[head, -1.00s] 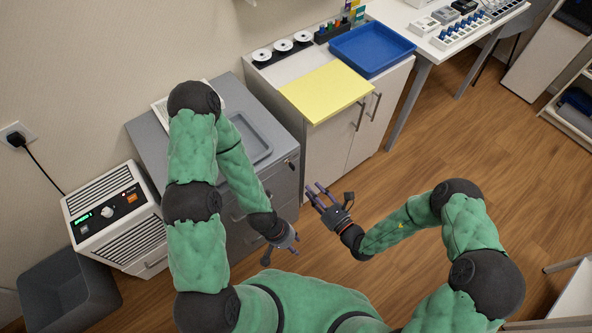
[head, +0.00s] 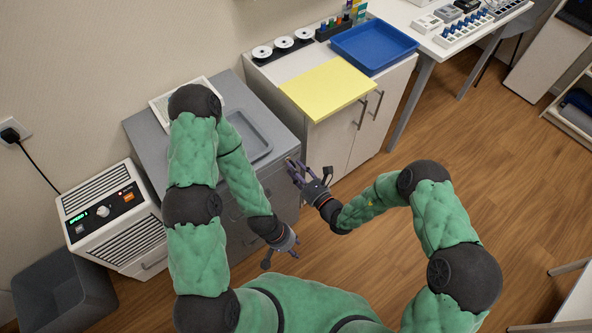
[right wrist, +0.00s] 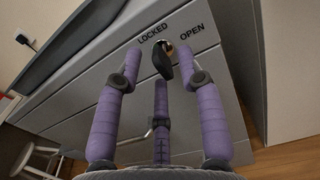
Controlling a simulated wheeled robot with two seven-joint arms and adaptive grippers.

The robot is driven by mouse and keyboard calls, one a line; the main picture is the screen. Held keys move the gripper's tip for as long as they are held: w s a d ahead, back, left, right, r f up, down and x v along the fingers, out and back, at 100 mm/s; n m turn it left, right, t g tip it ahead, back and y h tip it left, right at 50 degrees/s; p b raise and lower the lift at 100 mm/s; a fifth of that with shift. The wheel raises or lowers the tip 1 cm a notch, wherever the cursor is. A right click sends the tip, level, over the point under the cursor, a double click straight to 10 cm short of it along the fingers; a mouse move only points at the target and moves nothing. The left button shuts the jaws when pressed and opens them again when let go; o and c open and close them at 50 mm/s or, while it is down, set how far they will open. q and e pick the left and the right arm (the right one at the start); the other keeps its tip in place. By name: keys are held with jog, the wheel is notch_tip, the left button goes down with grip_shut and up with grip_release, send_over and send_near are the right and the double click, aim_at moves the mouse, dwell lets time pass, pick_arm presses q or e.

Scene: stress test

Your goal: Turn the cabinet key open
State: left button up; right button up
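The grey cabinet (head: 282,128) stands left of centre in the head view. In the right wrist view its front face (right wrist: 215,85) carries the words LOCKED and OPEN above a lock. A black key (right wrist: 162,60) sits in the lock, its head hanging down with a slight tilt. My right gripper (right wrist: 160,62) has its purple fingers spread around the key, one on each side and one below; I cannot tell whether any touches it. In the head view the right gripper (head: 294,168) is at the cabinet's front right corner. My left gripper (head: 285,246) hangs lower, its fingers unclear.
A grey tray (head: 250,135) lies on the cabinet top. A white cabinet (head: 332,150) with a yellow sheet (head: 325,88) and a blue tray (head: 373,45) adjoins on the right. A white machine (head: 110,215) stands at left. Floor at right is open.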

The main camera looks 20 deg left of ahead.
jog(key=shift+c, duration=0.3)
grip_shut()
jog(key=shift+w+d+r+m+p, duration=0.1)
jog(key=shift+m+p, duration=2.3)
jog(key=shift+m, duration=2.1)
jog(key=shift+w+d+r+m+p, duration=0.1)
jog(key=shift+m+p, duration=2.3)
jog(key=shift+m, duration=2.1)
jog(key=shift+s, duration=0.1)
